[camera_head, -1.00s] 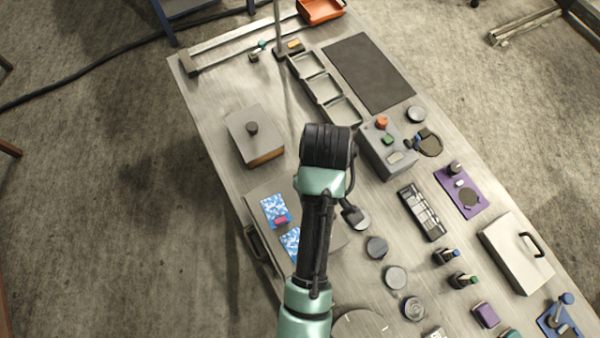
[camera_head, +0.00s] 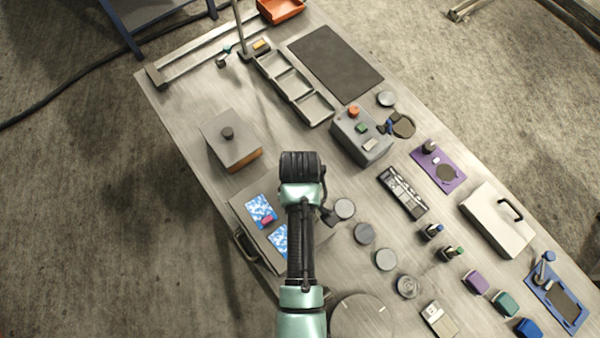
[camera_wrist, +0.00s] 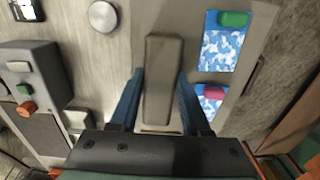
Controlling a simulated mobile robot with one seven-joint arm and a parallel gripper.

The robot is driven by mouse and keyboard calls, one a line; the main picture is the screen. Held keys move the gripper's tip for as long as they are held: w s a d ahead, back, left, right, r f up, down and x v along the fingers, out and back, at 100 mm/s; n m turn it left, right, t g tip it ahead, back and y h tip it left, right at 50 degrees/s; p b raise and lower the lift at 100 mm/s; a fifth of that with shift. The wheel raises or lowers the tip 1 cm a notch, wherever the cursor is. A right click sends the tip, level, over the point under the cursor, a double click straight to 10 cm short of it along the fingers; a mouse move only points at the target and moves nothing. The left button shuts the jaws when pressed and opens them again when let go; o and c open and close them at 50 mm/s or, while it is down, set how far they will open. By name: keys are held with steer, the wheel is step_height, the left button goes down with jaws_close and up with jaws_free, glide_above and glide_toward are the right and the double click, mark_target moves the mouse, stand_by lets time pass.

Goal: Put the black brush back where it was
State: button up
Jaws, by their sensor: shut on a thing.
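The held thing is a long dark grey bar (camera_wrist: 163,80), which I take to be the black brush. In the wrist view it lies lengthwise between the two blue fingers of my gripper (camera_wrist: 160,75), which is shut on it. In the head view my gripper's body (camera_head: 300,166) is over the table, and its fingers and the bar are hidden beneath it. A blue-and-white patterned patch (camera_wrist: 222,45) with a green block (camera_wrist: 233,19) lies right of the bar in the wrist view. A second patch (camera_wrist: 207,103) bears a pink block (camera_wrist: 214,92).
A grey lidded box (camera_head: 228,140) stands left of my gripper. A control box (camera_head: 361,138) with red and green knobs is to the right. Several round discs (camera_head: 364,233), an open three-part tray (camera_head: 292,84) and a dark mat (camera_head: 335,62) lie around.

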steer(key=o, duration=1.2)
steer(key=shift+f, duration=0.1)
step_height(320, 180, up, 12)
steer(key=shift+r, duration=0.2)
